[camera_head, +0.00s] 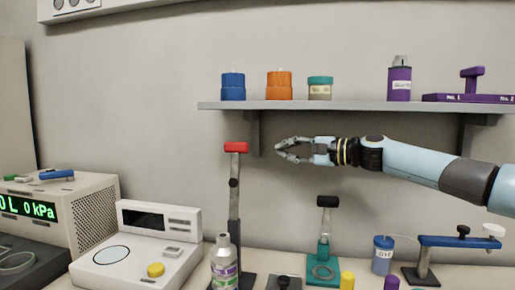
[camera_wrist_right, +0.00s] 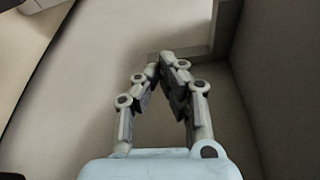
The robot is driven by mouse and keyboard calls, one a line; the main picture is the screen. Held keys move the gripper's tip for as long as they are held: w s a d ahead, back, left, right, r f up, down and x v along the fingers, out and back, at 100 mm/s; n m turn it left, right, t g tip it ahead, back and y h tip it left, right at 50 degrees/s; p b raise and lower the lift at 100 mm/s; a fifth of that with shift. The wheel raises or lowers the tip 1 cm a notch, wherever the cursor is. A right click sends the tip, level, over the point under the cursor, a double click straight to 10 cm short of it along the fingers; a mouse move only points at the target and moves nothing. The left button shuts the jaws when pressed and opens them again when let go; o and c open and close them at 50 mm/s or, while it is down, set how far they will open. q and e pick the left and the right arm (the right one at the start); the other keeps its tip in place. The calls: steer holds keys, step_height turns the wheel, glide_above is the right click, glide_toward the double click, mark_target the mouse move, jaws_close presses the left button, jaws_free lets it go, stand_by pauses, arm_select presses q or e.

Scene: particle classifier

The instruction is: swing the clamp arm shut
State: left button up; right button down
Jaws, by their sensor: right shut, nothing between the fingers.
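My right gripper (camera_head: 279,149) reaches in from the right, below the wall shelf. It is shut and empty; the fingertips meet in the right wrist view (camera_wrist_right: 165,60). To its left in the picture, a tall dark post with a red handle (camera_head: 236,147) stands upright. Lower right of the gripper, a teal stand (camera_head: 322,250) carries an upright arm with a black head (camera_head: 328,201) and a ring at its base. I cannot tell for certain which of these is the clamp arm. The gripper appears apart from both. My left gripper is not in view.
The shelf (camera_head: 300,105) above holds several jars and a purple tool. A white instrument (camera_head: 130,262), a pressure box (camera_head: 85,195) and a bottle (camera_head: 223,265) stand at left and centre. A blue lever stand (camera_head: 455,242) and blue jar (camera_head: 383,256) are at right.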

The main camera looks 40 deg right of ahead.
steer(key=w+a+p, duration=0.4)
steer(key=a, duration=0.2)
steer(key=shift+w, duration=0.4)
steer(key=shift+s+a, duration=0.1)
steer(key=shift+a, duration=0.05)
